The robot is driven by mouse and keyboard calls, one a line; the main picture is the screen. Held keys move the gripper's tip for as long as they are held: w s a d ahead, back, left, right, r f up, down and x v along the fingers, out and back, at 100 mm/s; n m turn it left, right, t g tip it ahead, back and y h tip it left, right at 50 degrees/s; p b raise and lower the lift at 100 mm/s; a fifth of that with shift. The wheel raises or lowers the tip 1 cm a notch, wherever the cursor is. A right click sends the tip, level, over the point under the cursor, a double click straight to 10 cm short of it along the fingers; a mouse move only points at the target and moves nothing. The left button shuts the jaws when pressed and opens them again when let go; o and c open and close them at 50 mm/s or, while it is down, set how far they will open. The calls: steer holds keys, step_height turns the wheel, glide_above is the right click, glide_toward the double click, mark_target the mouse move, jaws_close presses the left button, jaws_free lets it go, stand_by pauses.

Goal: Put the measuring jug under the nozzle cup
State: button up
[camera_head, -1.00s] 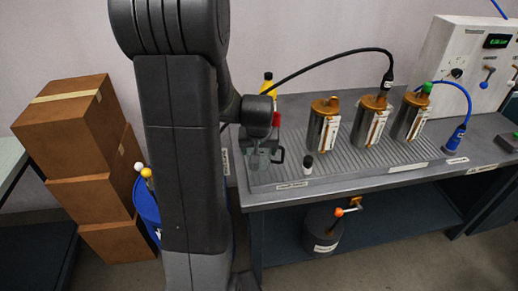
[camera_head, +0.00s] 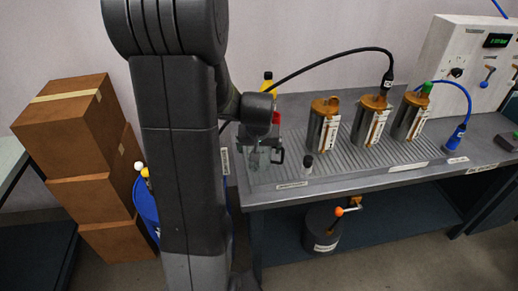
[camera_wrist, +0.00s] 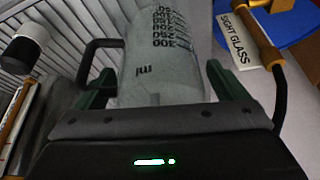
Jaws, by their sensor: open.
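The measuring jug (camera_wrist: 165,55) is clear, with dark graduation figures and "ml" on its side. Its dark handle (camera_wrist: 88,55) is on the left in the wrist view. In the head view the jug (camera_head: 262,160) stands at the left end of the ribbed bench top, partly hidden by my arm. My gripper (camera_wrist: 163,90) is open, its two green fingers on either side of the jug; I cannot tell whether they touch it. I cannot tell for certain which fitting is the nozzle cup; a blue fitting (camera_head: 455,139) hangs on a blue hose at the right.
Several metal cylinders with orange-brown tops, one of them (camera_head: 323,124), stand on the ribbed bench. A small black-capped vial (camera_head: 307,166) is close right of the jug. Cardboard boxes (camera_head: 75,150) are stacked at left.

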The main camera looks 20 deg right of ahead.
steer(key=v, duration=1.1)
steer(key=shift+p, duration=0.35)
steer(key=shift+s, duration=0.1)
steer(key=b+x, duration=0.1)
steer(key=x, duration=1.2)
steer(key=shift+a+b, duration=0.1)
steer(key=shift+b, duration=0.25)
steer(key=shift+r+p, duration=0.45)
steer(key=shift+r, duration=0.5)
steer(key=shift+s+a+r, duration=0.15)
steer(key=shift+s+r, duration=0.15)
steer(key=shift+s, duration=0.2)
steer(key=shift+a, duration=0.1)
